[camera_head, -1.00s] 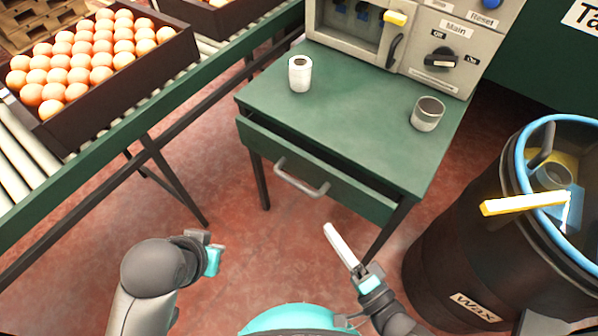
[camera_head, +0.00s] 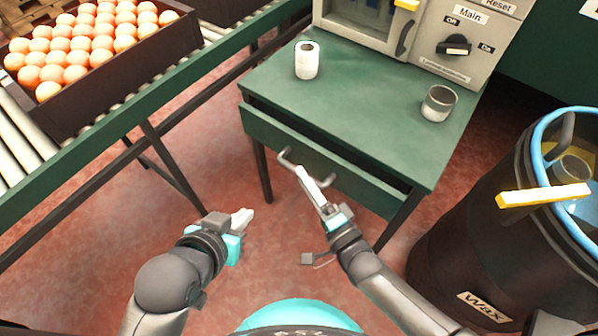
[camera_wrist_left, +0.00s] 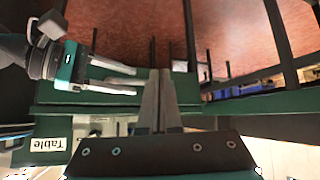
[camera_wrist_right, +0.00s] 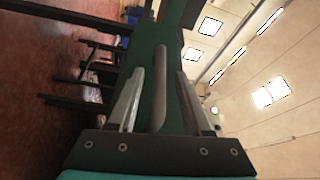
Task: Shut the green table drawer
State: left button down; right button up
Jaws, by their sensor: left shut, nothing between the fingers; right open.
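The green table drawer (camera_head: 355,183) is partly open; a dark gap shows between its front and the green tabletop (camera_head: 345,105). Its grey bar handle (camera_head: 287,158) is on the front. My right gripper (camera_head: 303,172) is at the handle, fingers open. In the right wrist view the handle (camera_wrist_right: 159,95) runs between the two spread fingers, which are not closed on it. My left gripper (camera_head: 246,217) is shut and empty, in front of and below the drawer front, to the left of the right gripper. Its fingers are together in the left wrist view (camera_wrist_left: 160,80).
A white cup (camera_head: 307,62) and a grey metal cup (camera_head: 438,104) stand on the tabletop. A control panel (camera_head: 450,45) is behind. A black wax barrel (camera_head: 465,225) stands close on the right.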

pick_arm(q)
jog(key=shift+w+d+r+t+h+b, duration=0.1)
jog(key=shift+w+d+t+h+b, duration=0.15)
jog(key=shift+d+t, duration=0.25)
jog(key=shift+w+d+t+h+b, duration=0.15)
jog(key=shift+w+d+t+h, duration=0.2)
jog(key=shift+d, duration=0.25)
pick_arm(e)
jog(key=shift+x, duration=1.55)
grip_shut()
